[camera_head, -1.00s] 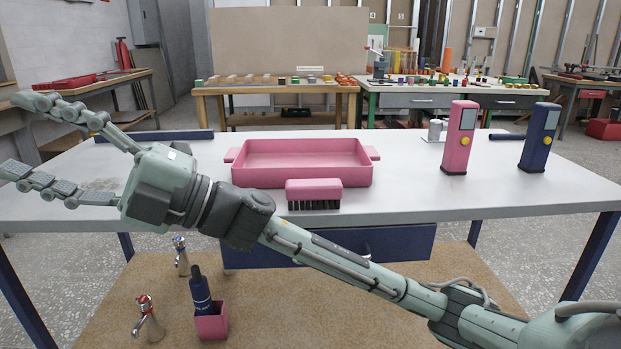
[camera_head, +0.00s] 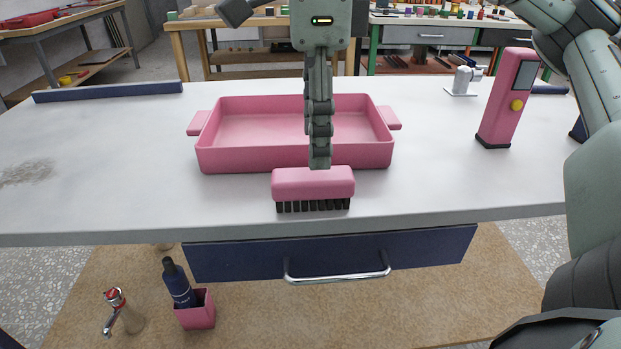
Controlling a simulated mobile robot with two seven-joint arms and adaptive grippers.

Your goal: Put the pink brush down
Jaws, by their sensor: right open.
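The pink brush (camera_head: 313,183) rests on the white tabletop with its black bristles down, near the front edge. It sits just in front of the pink tray (camera_head: 240,160), with a small gap or none; I cannot tell which. My right gripper (camera_head: 320,162) points down above the brush, seen edge-on, so one finger hides the other. It is open and its fingertips end at the top of the brush handle. Whether they touch it cannot be told. My left gripper is out of view.
A pink dispenser (camera_head: 508,98) stands at the right, with a small white-and-metal item (camera_head: 464,80) behind it. A navy drawer (camera_head: 240,262) with a metal handle is below the front edge. A navy bar (camera_head: 108,92) lies at the back left.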

